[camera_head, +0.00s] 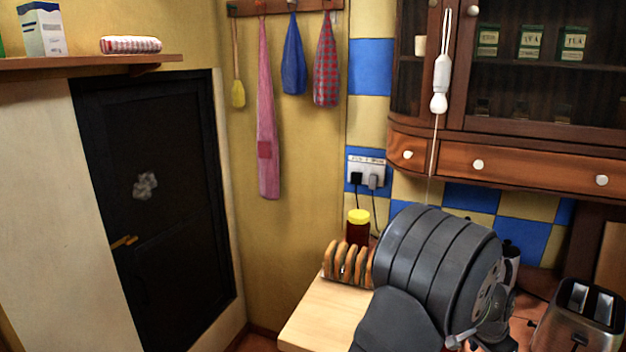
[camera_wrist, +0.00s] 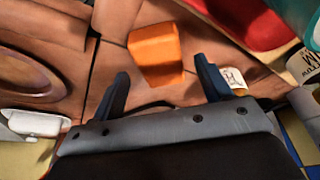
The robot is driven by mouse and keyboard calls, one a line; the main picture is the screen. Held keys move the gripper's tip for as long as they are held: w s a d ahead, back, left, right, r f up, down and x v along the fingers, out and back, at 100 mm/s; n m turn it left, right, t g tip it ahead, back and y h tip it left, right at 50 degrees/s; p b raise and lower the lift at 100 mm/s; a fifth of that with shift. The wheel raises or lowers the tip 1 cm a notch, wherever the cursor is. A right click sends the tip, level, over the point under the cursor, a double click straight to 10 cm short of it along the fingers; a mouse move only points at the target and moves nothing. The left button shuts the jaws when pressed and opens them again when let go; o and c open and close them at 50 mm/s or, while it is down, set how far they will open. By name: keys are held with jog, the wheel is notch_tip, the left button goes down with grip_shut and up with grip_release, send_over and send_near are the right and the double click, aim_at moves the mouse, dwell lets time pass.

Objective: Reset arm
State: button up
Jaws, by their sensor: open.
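My gripper (camera_wrist: 162,92) shows in the wrist view with its two dark fingers spread apart. Nothing is held between them. An orange block-like thing (camera_wrist: 156,55) lies on the brown tiled counter (camera_wrist: 195,93) just beyond and between the fingertips, apart from them as far as I can tell. In the head view my large grey arm covers part of the counter, and the gripper's fingers cannot be made out there.
A jar with a yellow lid (camera_head: 358,227) and a wooden rack (camera_head: 347,264) stand left of my arm. A toaster (camera_head: 580,318) stands at right. A wall cabinet (camera_head: 520,149) hangs above, with a white pull cord (camera_head: 441,80) in front. The dark door (camera_head: 155,190) side is clear.

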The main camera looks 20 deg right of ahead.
jog(key=x, duration=0.3)
jog(key=shift+f, duration=0.1)
notch_tip(320, 180, up, 2)
jog(key=shift+r, duration=0.6)
jog(key=shift+f, duration=0.1)
